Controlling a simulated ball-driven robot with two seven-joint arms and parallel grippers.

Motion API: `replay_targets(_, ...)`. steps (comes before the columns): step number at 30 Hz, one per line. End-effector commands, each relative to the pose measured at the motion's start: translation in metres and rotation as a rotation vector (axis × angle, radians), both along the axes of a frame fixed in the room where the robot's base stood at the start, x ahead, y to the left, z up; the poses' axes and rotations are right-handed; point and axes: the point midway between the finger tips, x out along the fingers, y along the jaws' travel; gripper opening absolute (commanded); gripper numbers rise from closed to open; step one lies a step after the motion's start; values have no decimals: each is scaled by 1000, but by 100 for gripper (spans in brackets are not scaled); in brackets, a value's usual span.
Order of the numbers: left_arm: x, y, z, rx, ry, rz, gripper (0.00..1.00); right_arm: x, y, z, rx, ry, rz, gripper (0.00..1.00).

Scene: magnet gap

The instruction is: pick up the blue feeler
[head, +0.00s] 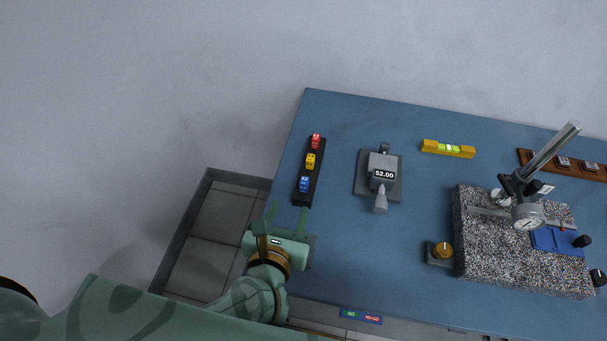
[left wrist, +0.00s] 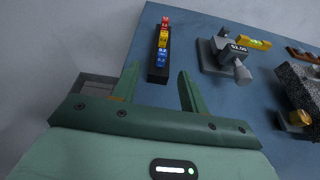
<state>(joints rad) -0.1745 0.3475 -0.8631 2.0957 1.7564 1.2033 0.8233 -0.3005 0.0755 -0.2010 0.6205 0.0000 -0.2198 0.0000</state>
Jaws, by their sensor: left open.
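My left gripper (head: 288,212) is just in front of the holder's near end, open and empty. In the left wrist view the blue feeler (left wrist: 161,57) shows ahead of and between the spread fingers (left wrist: 158,88), apart from them. My right gripper is not in view.
A grey gauge reading 52.00 (head: 384,174) stands right of the holder. Further right are a yellow level (head: 448,149), a brass-knobbed block (head: 442,251) and a speckled granite plate (head: 500,272) with a dial stand. The table's left edge is close to the holder.

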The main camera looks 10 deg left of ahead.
Motion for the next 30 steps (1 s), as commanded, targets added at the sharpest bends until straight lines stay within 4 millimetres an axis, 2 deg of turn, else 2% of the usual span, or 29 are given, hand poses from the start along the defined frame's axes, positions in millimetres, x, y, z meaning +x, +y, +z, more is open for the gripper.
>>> replay_targets(2,-4,-2,-9,-45,42,6,44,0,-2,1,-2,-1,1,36)
replay_targets(4,2,-2,-15,-59,53,8,44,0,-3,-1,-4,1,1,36)
replay_targets(15,80,-2,-48,-55,51,6,44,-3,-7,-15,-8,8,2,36)
replay_targets(23,102,-3,-58,-55,52,5,44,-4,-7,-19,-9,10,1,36)
replay_targets(30,136,-4,-75,-53,52,6,44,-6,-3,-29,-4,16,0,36)
